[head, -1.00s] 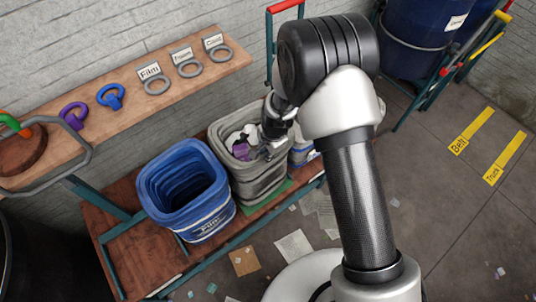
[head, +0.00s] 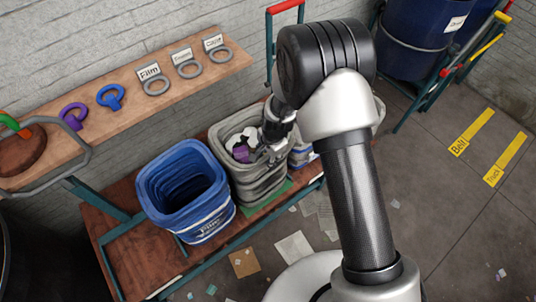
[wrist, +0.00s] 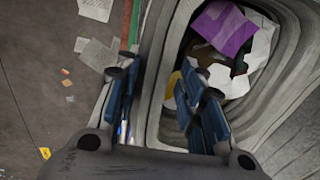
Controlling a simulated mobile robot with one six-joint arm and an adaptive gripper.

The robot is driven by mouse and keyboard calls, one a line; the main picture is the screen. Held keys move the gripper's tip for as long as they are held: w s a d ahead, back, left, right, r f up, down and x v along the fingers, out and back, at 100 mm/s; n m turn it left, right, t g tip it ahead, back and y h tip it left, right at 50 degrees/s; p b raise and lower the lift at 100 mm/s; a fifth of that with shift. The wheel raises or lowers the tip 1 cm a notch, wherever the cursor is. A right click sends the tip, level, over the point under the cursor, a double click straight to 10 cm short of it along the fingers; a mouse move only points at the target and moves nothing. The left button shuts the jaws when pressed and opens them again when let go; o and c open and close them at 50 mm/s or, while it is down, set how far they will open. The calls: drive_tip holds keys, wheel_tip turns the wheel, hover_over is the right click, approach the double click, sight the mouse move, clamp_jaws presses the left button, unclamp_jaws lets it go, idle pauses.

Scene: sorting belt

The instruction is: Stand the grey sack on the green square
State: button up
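The grey sack (head: 255,185) stands upright on the brown cart deck, between the blue sack and another pale sack. A strip of the green square (head: 268,203) shows along its front base; the rest is hidden under or behind the sack. The green edge also shows in the wrist view (wrist: 134,25). Purple and white scraps lie inside the sack. My gripper (head: 268,153) is at the sack's right front rim. In the wrist view its blue-padded fingers (wrist: 158,108) are wide apart, one outside the wall and one inside, with visible room between them.
The blue sack (head: 187,190) stands close to the left of the grey one. A pale sack (head: 303,152) is close on the right, partly hidden by my arm. A wooden shelf (head: 135,105) with rings and labels runs behind. Papers (head: 293,247) litter the floor.

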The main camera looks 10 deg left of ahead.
drive_tip(key=s+d+r+n+p, duration=0.1)
drive_tip(key=d+r+p, duration=0.15)
drive_tip(key=r, duration=0.85)
drive_tip(key=d+r+n+p, duration=0.1)
drive_tip(key=d+r, duration=0.2)
drive_tip(key=r, duration=0.8)
drive_tip(key=s+d+r+n+t, duration=0.2)
drive_tip(key=s+d+r, duration=0.3)
drive_tip(key=d+r, duration=0.5)
drive_tip(key=s+d+r+n, duration=0.1)
drive_tip(key=s+d+r, duration=0.2)
drive_tip(key=s, duration=0.2)
drive_tip(key=s+d+r+n+t+h, duration=0.1)
drive_tip(key=s+d+r, duration=0.2)
drive_tip(key=s, duration=0.3)
drive_tip(key=s+d+r+n, duration=0.2)
drive_tip(key=s+d, duration=0.1)
drive_tip(key=s, duration=0.2)
drive_tip(key=shift+s+d+r, duration=0.2)
drive_tip(key=shift+r, duration=0.2)
